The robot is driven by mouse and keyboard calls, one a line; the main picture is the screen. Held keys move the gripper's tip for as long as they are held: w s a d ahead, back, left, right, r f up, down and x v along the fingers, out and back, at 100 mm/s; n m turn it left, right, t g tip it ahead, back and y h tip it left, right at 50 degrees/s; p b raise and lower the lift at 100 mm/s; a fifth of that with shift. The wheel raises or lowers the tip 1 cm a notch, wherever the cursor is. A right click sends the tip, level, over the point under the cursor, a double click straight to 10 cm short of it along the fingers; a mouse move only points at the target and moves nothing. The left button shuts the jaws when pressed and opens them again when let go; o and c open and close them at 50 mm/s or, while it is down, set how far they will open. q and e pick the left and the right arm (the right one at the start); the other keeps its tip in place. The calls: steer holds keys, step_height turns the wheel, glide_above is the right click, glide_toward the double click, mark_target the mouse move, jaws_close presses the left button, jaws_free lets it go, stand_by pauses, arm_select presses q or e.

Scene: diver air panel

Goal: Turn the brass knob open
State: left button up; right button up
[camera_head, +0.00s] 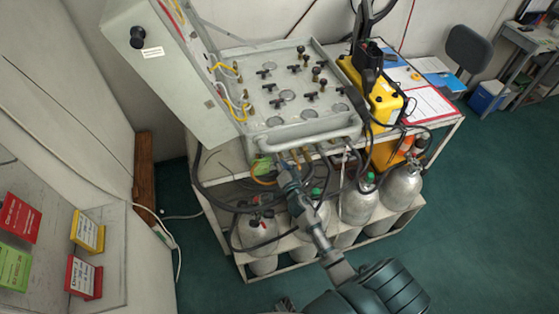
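The grey air panel (318,124) is an open box on a white cart. Its face carries several small dark knobs and brass-coloured stems, such as the one at its upper middle (300,51). Brass-coloured fittings (296,156) with hoses sit under its front edge. I cannot tell which part is the task's brass knob. My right gripper (282,170) is at these fittings, below the panel's front rail. Its fingers are too small to tell whether they are open, or whether they touch a fitting. My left gripper is not clearly seen.
Several gas cylinders (404,184) stand on the cart's lower shelf among dark hoses. A yellow case (384,104) stands right of the panel. Coloured cards (84,278) are at lower left. The green floor (480,200) is clear at right.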

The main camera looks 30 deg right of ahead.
arm_select(q)
steer(key=shift+w+d+r+p, duration=0.1)
steer(key=shift+d+r+p, duration=0.4)
steer(key=shift+r+p, duration=0.3)
steer(key=shift+w+d+r+p, duration=0.1)
steer(key=shift+d+r+p, duration=0.35)
steer(key=shift+r+p, duration=0.35)
arm_select(e)
steer(key=v, duration=2)
steer(key=shift+d, duration=0.25)
steer(key=shift+s+r, duration=0.1)
